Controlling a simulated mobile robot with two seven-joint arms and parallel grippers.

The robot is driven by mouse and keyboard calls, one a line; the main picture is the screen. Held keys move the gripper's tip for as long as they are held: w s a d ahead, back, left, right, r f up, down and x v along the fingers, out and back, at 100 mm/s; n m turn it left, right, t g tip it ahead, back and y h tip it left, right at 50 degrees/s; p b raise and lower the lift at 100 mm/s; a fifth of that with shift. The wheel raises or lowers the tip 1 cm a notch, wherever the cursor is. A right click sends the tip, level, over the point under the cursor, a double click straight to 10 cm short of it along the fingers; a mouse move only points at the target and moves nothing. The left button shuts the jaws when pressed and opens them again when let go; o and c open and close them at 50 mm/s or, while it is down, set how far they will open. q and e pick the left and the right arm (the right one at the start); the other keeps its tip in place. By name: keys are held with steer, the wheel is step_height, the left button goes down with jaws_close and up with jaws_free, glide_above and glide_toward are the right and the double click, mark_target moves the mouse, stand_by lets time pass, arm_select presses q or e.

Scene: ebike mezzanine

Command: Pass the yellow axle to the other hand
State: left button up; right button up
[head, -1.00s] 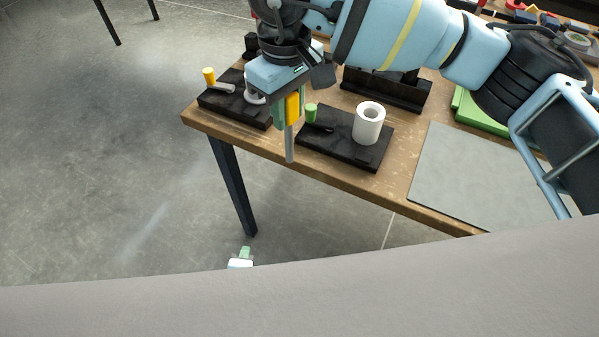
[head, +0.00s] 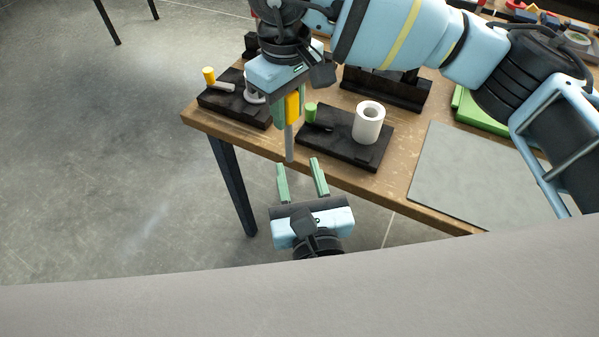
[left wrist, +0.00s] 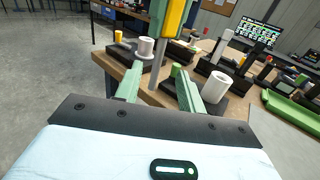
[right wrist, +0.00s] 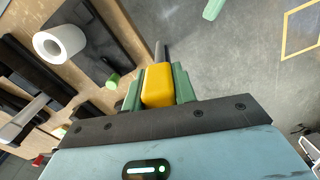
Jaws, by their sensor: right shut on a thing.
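The yellow axle (head: 293,105) has a yellow block at the top and a grey rod pointing down. My right gripper (head: 288,108) is shut on the yellow block and holds it upright by the table's front edge. The block (right wrist: 157,85) shows between the green fingers in the right wrist view, with the rod beyond it. My left gripper (head: 300,178) is open and empty, below and in front of the rod, fingers pointing toward the table. In the left wrist view the rod (left wrist: 156,72) stands beyond the gap between the open fingers (left wrist: 158,88).
The wooden table (head: 400,190) holds a black base with a white cylinder (head: 369,122) and a green peg (head: 311,113). Another black base at the left corner carries a yellow-topped peg (head: 209,76). A grey mat (head: 480,175) lies at right. The floor in front is clear.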

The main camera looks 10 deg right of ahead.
mark_target(289, 133)
arm_select(q)
steer(key=shift+w, duration=0.1)
steer(key=w, duration=0.8)
steer(key=w+a, duration=0.1)
steer(key=w, duration=0.3)
steer(key=shift+s, duration=0.1)
jaws_close()
arm_select(e)
steer(key=o, duration=1.1)
steer(key=shift+o, duration=0.2)
steer(key=shift+r, duration=0.15)
step_height(289, 133, up, 12)
steer(key=shift+f, duration=0.1)
